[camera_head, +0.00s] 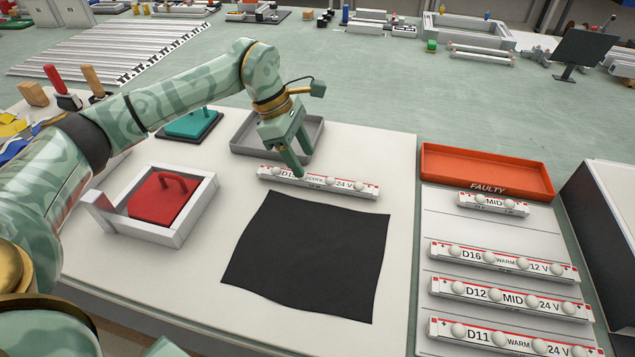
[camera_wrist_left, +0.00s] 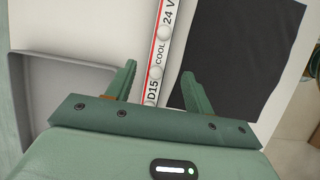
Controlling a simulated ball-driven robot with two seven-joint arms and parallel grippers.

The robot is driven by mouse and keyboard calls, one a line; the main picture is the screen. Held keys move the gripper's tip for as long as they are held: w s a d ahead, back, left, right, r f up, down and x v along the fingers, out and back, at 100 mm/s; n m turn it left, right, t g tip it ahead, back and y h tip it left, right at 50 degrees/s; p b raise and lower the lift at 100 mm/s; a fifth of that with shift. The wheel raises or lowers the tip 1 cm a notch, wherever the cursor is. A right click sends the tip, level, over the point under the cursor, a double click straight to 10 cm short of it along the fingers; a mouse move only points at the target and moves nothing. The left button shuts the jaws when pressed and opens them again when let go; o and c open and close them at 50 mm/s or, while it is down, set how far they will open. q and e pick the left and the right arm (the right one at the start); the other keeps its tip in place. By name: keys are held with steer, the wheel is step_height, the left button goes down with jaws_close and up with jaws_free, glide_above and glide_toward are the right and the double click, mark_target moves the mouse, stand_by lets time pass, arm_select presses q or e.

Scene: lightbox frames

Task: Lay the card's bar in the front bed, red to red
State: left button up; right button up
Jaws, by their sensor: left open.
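A white bar marked D15 COOL 24 V, with a red edge stripe (camera_head: 345,187), lies on the white board behind the black cloth (camera_head: 310,255). My left gripper (camera_head: 303,166) is open above its D15 end. In the left wrist view the bar (camera_wrist_left: 160,58) runs between the two open fingers (camera_wrist_left: 159,70); whether they touch it I cannot tell. An open white frame (camera_head: 205,205) holding a red handled block (camera_head: 160,198) stands at left. I cannot tell which place is the front bed. No readable card shows; a dark panel (camera_head: 585,48) stands at back right. My right gripper is out of view.
A grey tray (camera_head: 240,140) sits just behind the D15 bar. Bars marked D16 (camera_head: 500,261), D12 (camera_head: 510,299), D11 (camera_head: 515,339) and a shorter MID bar (camera_head: 493,204) lie on the right rack. An orange FAULTY tray (camera_head: 487,172) is behind them. A teal handled block (camera_head: 190,124) stands back left.

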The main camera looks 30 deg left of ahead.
mark_target(317, 176)
arm_select(q)
steer(key=x, duration=0.2)
steer(key=b+x, duration=0.1)
steer(key=x, duration=0.2)
steer(key=shift+w+d+b, duration=0.2)
steer(key=shift+d+b, duration=0.1)
steer(key=shift+d, duration=0.05)
steer(key=shift+r, duration=0.2)
steer(key=shift+c, duration=0.3)
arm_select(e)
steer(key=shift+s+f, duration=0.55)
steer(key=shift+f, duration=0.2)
arm_select(q)
steer(key=c, duration=1)
jaws_close()
steer(key=shift+r, duration=0.1)
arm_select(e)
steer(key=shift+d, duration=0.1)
